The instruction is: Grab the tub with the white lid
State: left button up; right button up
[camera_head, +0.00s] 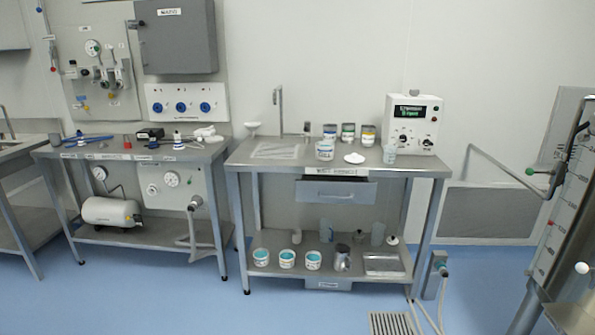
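A small white tub (325,151) with a printed label stands upright near the front of the right-hand steel table. Its top looks white, but it is too small to tell the lid clearly. A separate white round piece (354,158), like a loose lid or dish, lies on the table just right of the tub. Three labelled tubs with darker tops, a left one (329,131), a middle one (348,132) and a right one (368,134), stand in a row behind it. Neither of my grippers is in view.
The steel table (255,165) has a sink at its left, a clear bottle (390,153) and a white control box (413,124) at its right. Several open tubs with teal contents (287,259) stand on its lower shelf. The blue floor (180,295) in front is clear.

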aim_at(325, 150)
jog(key=i, duration=1.45)
